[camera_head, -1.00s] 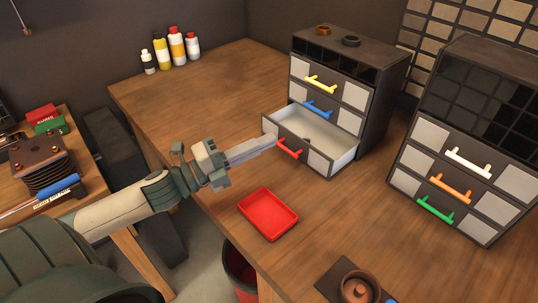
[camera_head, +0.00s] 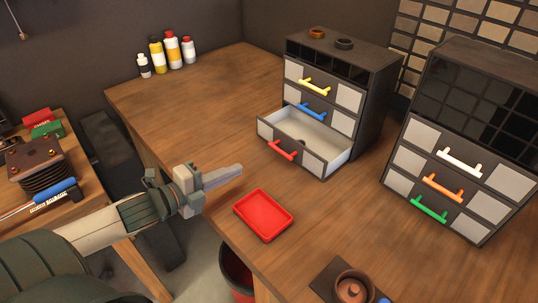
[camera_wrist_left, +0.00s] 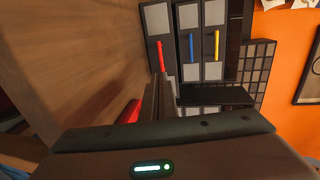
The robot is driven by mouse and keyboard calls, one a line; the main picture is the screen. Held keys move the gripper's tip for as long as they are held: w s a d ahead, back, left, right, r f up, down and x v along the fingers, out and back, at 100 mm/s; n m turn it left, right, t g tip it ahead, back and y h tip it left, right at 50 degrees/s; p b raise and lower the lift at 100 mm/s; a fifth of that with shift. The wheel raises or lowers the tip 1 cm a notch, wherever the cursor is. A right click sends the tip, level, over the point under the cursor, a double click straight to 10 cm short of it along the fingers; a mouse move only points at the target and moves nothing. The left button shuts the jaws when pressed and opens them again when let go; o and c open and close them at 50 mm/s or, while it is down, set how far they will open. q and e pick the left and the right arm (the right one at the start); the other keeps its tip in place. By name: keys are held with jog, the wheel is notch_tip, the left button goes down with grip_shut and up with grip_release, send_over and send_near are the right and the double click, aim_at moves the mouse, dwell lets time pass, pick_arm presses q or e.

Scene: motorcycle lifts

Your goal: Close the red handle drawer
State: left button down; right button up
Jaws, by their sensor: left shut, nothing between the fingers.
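The drawer with the red handle (camera_head: 281,150) is the lowest of the left cabinet (camera_head: 371,120) and stands pulled out, its pale inside showing. A small dark ring-like thing lies inside it. My left gripper (camera_head: 240,169) is shut and empty, a little to the left of and below the red handle in the head view, apart from it. In the left wrist view the shut fingers (camera_wrist_left: 160,95) point toward the red handle (camera_wrist_left: 159,56). My right gripper is not in view.
Drawers with yellow (camera_head: 313,87) and blue (camera_head: 311,110) handles above are shut. A red tray (camera_head: 263,215) lies on the table in front. A second cabinet (camera_head: 468,150) stands to the right. A red bin (camera_head: 237,272) is below the table edge.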

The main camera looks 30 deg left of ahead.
pick_arm(q)
jog(key=p, duration=0.4)
send_near(278, 150)
jog(key=x, duration=0.5)
jog(key=shift+w+d+f+p, duration=0.25)
jog(key=shift+w+p, duration=0.1)
jog(key=shift+w, duration=0.2)
jog(key=shift+w, duration=0.1)
jog(key=x, duration=0.4)
jog(key=r+b+x, duration=0.1)
jog(key=x, duration=0.2)
jog(key=r+x, duration=0.1)
jog(key=x, duration=0.3)
jog(key=shift+w+d+b, duration=0.25)
jog(key=shift+w+b, duration=0.1)
jog(key=shift+w, duration=0.15)
jog(key=shift+r, duration=0.2)
jog(key=shift+r, duration=0.15)
